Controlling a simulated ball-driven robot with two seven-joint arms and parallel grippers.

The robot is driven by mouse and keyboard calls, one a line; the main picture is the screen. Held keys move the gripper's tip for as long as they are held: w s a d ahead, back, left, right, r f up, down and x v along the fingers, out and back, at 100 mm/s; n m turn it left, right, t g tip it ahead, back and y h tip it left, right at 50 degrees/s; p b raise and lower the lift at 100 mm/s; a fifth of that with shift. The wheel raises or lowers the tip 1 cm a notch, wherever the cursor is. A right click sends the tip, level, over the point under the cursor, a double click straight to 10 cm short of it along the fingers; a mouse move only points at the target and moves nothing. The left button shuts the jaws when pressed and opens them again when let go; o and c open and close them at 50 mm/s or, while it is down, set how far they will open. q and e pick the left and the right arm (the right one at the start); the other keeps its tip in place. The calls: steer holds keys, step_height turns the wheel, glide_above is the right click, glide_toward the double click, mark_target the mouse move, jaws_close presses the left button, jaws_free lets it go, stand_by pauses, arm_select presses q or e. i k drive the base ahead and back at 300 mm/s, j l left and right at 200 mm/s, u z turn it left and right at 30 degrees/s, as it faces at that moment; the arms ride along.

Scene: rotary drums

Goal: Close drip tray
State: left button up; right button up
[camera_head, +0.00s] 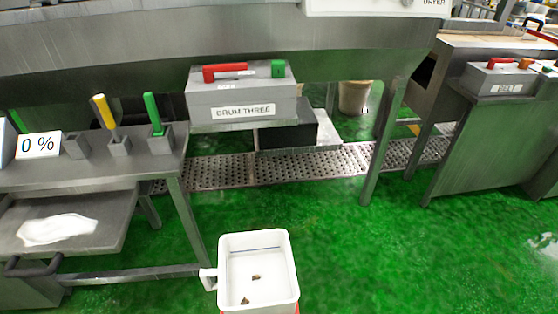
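A flat grey tray (110,233) with a white puddle (56,229) on it sits low at the left, under the grey metal table. It looks like the drip tray, and it sticks out from beneath the tabletop. A dark bar handle (33,266) on a grey block shows below it at the lower left edge. I cannot tell whether this handle belongs to the tray. Neither of my grippers is in view.
A white bin (258,298) with small brown bits stands at bottom centre. Green floor (370,250) is clear to the right.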

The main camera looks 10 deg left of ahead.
mark_target(57, 223)
steer(key=u, duration=2.15)
